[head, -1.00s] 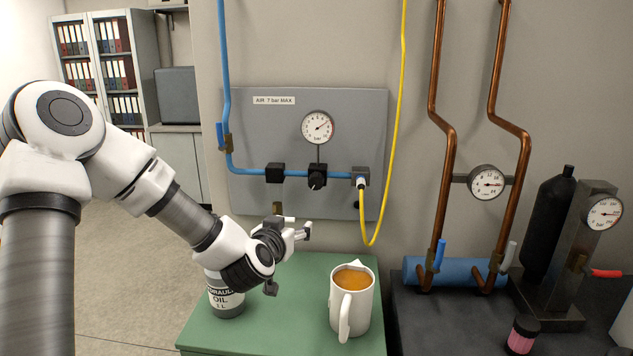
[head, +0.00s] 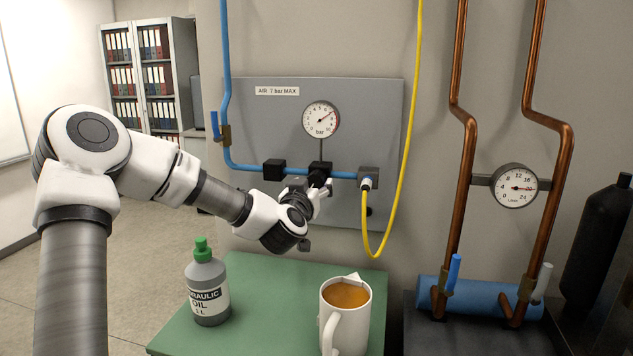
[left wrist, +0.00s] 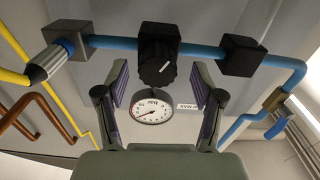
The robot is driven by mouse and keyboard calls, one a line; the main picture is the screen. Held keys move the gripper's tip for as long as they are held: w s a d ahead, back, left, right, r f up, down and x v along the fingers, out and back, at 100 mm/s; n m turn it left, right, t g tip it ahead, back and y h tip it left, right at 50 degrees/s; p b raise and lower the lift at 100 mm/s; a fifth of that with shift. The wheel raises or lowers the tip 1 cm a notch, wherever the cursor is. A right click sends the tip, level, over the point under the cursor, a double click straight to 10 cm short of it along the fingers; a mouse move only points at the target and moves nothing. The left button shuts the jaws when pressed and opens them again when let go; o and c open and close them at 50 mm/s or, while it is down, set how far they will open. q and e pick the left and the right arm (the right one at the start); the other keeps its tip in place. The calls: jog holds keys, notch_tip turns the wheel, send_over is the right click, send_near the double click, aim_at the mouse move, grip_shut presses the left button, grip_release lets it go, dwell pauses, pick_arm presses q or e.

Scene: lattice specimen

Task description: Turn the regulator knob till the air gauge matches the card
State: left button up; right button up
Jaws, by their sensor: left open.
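The black regulator knob (head: 318,178) sits on the blue air line below the round air gauge (head: 321,119). The gauge's needle points to the upper right; the exact reading is too small to tell. A label reading "AIR 7 bar MAX" (head: 277,91) is on the grey panel. My left gripper (head: 318,191) is open, just below and in front of the knob. My right gripper is out of view.
A white mug (head: 345,318) and a hydraulic oil bottle (head: 208,290) stand on the green table (head: 258,285) below. A yellow hose (head: 402,170) hangs right of the knob. Copper pipes (head: 462,150) with another gauge (head: 515,187) are farther right.

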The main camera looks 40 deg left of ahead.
pick_arm(q)
jog(key=shift+w+a+f, duration=0.1)
jog(key=shift+w+a, duration=0.1)
jog(key=shift+w, duration=0.4)
jog(key=shift+w+a+f, duration=0.1)
jog(key=shift+w+a, duration=0.1)
jog(key=shift+w, duration=0.4)
jog(key=shift+s+r, duration=0.1)
jog(key=shift+s, duration=0.2)
jog(key=shift+c, duration=1)
jog(key=c, duration=0.9)
jog(key=shift+c, duration=0.2)
